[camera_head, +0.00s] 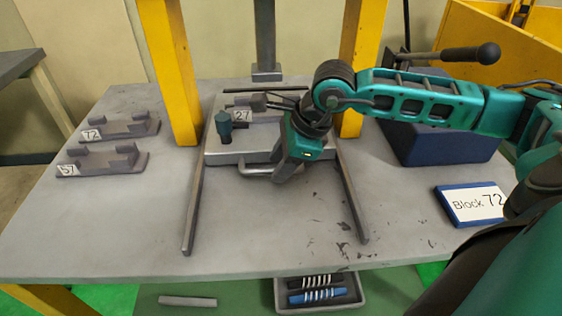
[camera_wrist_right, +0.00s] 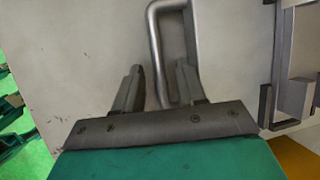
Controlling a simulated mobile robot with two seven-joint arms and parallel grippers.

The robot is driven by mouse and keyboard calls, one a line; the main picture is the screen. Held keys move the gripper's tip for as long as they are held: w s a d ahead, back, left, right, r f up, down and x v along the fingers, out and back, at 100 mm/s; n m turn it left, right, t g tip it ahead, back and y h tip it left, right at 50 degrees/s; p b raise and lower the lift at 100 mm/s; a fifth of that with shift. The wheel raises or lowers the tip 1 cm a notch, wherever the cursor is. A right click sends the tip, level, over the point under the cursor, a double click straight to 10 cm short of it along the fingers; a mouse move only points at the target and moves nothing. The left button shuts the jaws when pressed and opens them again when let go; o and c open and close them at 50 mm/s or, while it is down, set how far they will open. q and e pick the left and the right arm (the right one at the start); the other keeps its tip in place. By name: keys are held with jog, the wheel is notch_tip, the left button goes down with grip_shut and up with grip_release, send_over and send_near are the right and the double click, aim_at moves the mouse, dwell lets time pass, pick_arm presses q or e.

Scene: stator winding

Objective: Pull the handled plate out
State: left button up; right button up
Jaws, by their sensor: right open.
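The handled plate (camera_head: 225,157) lies flat between two rails beneath the yellow-posted frame. Its grey U-shaped handle (camera_head: 258,174) sticks out from the front edge; my gripper partly covers its right end. My right gripper (camera_head: 283,177) is at that handle, pointing down. In the right wrist view, my open fingers (camera_wrist_right: 160,66) stand on either side of the handle's long bar (camera_wrist_right: 156,45), with gaps visible. My left gripper is not in view.
A block marked 27 (camera_head: 242,116) and a teal-topped peg (camera_head: 224,125) stand on the plate. Rails (camera_head: 194,205) and (camera_head: 352,200) flank clear table in front. Blocks 72 (camera_head: 118,128) and 57 (camera_head: 100,162) sit left; a "Block 72" sign (camera_head: 472,204) and blue lever box (camera_head: 440,145) right.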

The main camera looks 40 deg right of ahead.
grip_shut()
dwell(0.4)
dwell(0.4)
